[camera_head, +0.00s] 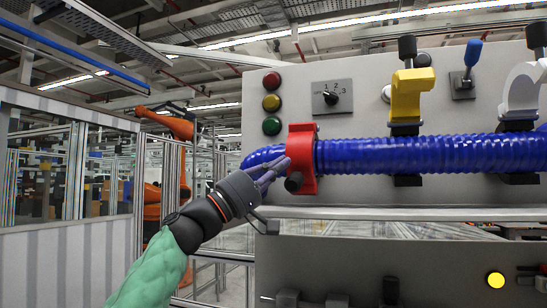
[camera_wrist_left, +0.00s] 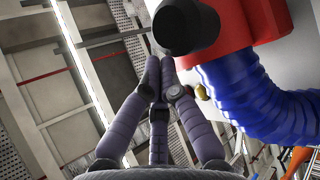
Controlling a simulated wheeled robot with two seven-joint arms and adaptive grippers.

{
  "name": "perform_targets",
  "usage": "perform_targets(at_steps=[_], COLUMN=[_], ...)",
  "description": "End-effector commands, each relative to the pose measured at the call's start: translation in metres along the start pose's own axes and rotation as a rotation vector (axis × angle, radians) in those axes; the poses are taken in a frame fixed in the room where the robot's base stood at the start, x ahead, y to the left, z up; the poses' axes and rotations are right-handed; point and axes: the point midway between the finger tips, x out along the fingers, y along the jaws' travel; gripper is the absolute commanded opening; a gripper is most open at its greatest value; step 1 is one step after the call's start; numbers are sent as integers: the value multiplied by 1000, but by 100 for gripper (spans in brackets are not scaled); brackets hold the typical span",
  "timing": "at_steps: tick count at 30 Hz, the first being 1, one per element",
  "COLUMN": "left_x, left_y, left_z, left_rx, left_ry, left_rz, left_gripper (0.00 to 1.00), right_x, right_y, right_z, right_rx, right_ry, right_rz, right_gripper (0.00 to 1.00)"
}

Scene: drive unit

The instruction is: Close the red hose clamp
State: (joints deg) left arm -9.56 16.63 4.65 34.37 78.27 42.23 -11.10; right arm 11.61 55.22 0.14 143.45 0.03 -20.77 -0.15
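The red hose clamp (camera_head: 302,148) lies across the front of the blue ribbed hose (camera_head: 420,155), near the hose's left bend. Its black knob (camera_head: 294,182) sits at its lower front. Whether it is latched I cannot tell. My left gripper (camera_head: 284,166) is just left of the clamp, its fingertips close to the knob. In the left wrist view the fingers (camera_wrist_left: 160,65) converge with tips together and nothing visible between them. The black knob (camera_wrist_left: 185,25) and red clamp (camera_wrist_left: 262,22) are just beyond the tips; contact is unclear. My right gripper is out of view.
A yellow clamp (camera_head: 408,92) and a white clamp (camera_head: 522,88) stand raised above the hose to the right. The grey panel carries lamps (camera_head: 271,103) and a rotary switch (camera_head: 332,97). A ledge (camera_head: 375,213) runs below the hose. An orange robot (camera_head: 175,125) stands behind.

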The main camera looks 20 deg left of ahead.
Motion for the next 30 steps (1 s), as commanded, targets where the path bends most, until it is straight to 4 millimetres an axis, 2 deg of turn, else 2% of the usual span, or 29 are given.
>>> perform_targets(at_steps=[3, 9, 30], left_x=[0, 1, 2], left_y=[-14, -25, -37], left_z=[0, -1, 0], left_rx=[0, 0, -5], left_ry=[0, 1, -4], left_rz=[-1, -1, -10], left_gripper=[0, 0, 0], right_x=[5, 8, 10], right_y=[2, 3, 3], right_z=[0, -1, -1], right_rx=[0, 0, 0], right_ry=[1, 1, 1], right_rz=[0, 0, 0], right_gripper=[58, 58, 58])
